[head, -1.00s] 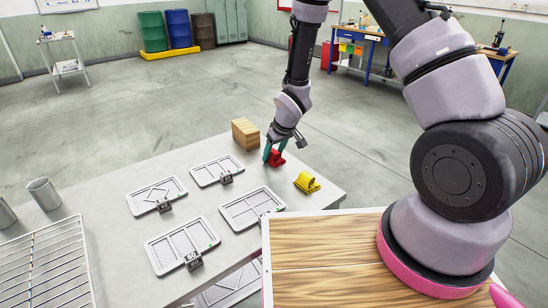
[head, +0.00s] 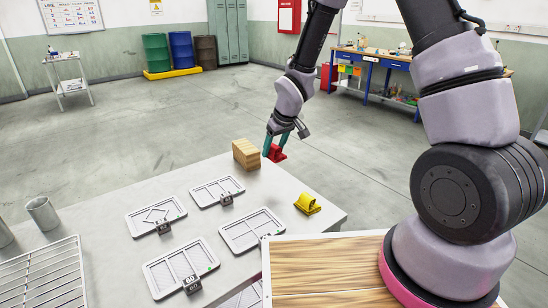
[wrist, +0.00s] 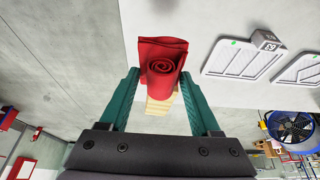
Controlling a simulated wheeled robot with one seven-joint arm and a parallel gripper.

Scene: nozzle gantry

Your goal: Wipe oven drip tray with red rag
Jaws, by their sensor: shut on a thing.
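My gripper (head: 273,147) is shut on the red rag (head: 279,156), beyond the table's far right edge in the head view. In the wrist view the rag (wrist: 160,62) is a rolled red cloth with a spiral end, between the two green fingers. It appears to hang clear of the tabletop. Several grey sectioned trays lie flat on the table, including a front one with a "60" tag (head: 165,269), a left one (head: 140,221), a back one (head: 205,192) and a right one (head: 240,235). I cannot tell which is the oven drip tray.
A wooden block (head: 246,154) stands at the table's (head: 110,208) back edge, close to my gripper. A yellow object (head: 307,204) sits near the right edge. A wire rack (head: 45,275) and a metal cup (head: 43,212) are at left. Bare tabletop lies between them.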

